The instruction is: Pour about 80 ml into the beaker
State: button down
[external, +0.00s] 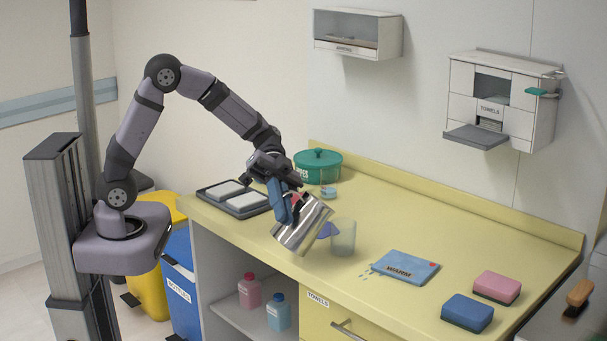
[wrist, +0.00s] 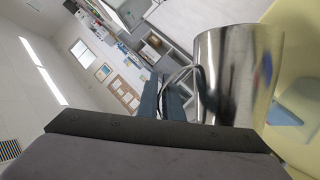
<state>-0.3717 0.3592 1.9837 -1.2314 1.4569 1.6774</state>
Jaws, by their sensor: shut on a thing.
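My gripper (external: 288,203) is shut on the handle of a shiny metal jug (external: 302,230), which also fills much of the wrist view (wrist: 232,75). The jug is held tilted over the counter, close to the left side of the beaker. The beaker (external: 344,238) is clear and stands upright near the counter's front edge. A blue-violet patch (external: 327,230) shows between the jug and the beaker; I cannot tell whether it is liquid or an object. The liquid level in the beaker cannot be read. In the wrist view the fingers (wrist: 166,98) reach the jug's handle.
A blue WARM pack (external: 405,266) lies right of the beaker, with small drop-like marks beside it. Pink (external: 497,287) and blue (external: 467,312) sponges lie further right. A dark tray (external: 246,211), green pot (external: 318,160) and small glass (external: 329,182) stand behind. The counter's back right is clear.

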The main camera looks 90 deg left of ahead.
aim_at(301, 223)
jog(key=r+p, duration=0.1)
jog(key=p, duration=0.1)
jog(key=w+r+n+p, duration=0.1)
jog(key=p, duration=0.1)
jog(key=r+n+g+p, duration=0.1)
jog(key=r+p, duration=0.1)
jog(key=p, duration=0.1)
jog(key=shift+w+a+h, duration=0.25)
jog(key=shift+a+h, duration=0.1)
jog(key=shift+h, duration=0.05)
jog(key=shift+w+f, duration=0.1)
jog(key=shift+f, duration=0.05)
jog(key=shift+w+a+n+h+p, duration=0.25)
jog(key=shift+w+n+h+p, duration=0.25)
jog(key=shift+p, duration=0.6)
jog(key=shift+w+a+r+n+p, duration=0.1)
jog(key=shift+r+n+p, duration=0.2)
jog(key=shift+p, duration=0.15)
jog(key=shift+w+a+r+n+g+p, duration=0.25)
jog(key=shift+w+r+n+p, duration=0.2)
jog(key=shift+p, duration=0.6)
jog(key=shift+w+a+r+n+h, duration=0.2)
jog(key=shift+w+a+r+n, duration=0.1)
jog(key=shift+w, duration=0.25)
jog(key=shift+w+a+r+n+h, duration=0.15)
jog(key=shift+w+r+n+h, duration=0.1)
jog(key=shift+w, duration=0.3)
jog(key=shift+r, duration=0.2)
